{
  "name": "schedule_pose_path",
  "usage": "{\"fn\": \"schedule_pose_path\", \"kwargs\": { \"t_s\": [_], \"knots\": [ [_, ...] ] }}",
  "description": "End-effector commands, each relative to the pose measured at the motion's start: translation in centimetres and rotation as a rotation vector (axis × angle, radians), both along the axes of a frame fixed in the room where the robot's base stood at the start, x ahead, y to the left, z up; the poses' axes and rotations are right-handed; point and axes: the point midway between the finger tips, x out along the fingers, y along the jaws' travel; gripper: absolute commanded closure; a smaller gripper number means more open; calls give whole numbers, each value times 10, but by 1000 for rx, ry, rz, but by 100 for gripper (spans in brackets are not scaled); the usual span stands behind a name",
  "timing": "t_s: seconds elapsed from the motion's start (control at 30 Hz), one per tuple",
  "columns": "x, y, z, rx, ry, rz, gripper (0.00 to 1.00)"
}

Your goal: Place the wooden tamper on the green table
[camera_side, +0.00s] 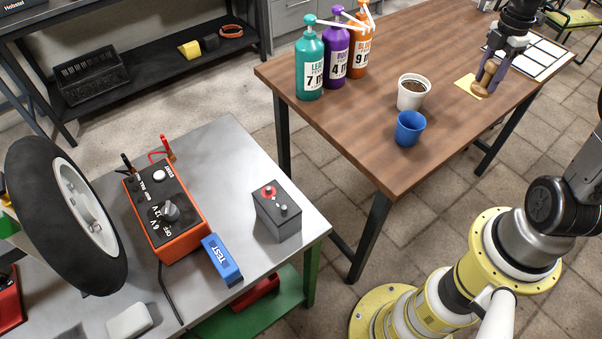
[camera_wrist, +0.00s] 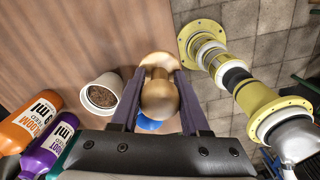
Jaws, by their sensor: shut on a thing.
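The wooden tamper (camera_side: 482,88) is at the far right end of the brown wooden table, by a yellow note. It has a rounded knob and a wider base. My gripper (camera_side: 488,75) points down with its fingers shut around the tamper. The wrist view shows the tamper (camera_wrist: 160,98) between the two dark fingers. I cannot tell whether its base touches the tabletop. The green table (camera_side: 225,150) stands at left, with a grey metal top, green legs and a green lower shelf.
The brown table (camera_side: 330,105) also holds several pump bottles (camera_side: 309,65), a white pot of soil (camera_side: 412,92) and a blue cup (camera_side: 410,128). On the green table are a charger (camera_side: 165,215), a battery (camera_side: 277,212), a blue tester (camera_side: 222,260) and a wheel (camera_side: 65,215). Its back right is clear.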

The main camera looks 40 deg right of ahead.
Motion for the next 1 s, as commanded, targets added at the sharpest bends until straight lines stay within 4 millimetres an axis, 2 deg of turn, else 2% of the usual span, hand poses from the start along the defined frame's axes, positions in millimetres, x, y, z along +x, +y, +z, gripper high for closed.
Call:
{"fn": "schedule_pose_path", "kwargs": {
  "t_s": [0.03,0.17,0.27,0.4,0.53,0.63,0.77,0.87,1.0],
  "knots": [
    [16,10,-2,0,1,-12,100],
    [51,37,-7,0,1,-36,100],
    [79,67,-11,0,1,-33,100],
    [114,119,-20,1,3,-4,100],
    [140,175,-29,1,2,45,100],
    [153,220,-35,0,1,95,100],
    [161,282,-45,0,2,180,100],
    [161,330,-53,0,2,262,100],
    [150,393,-63,0,2,400,100]
  ]
}}
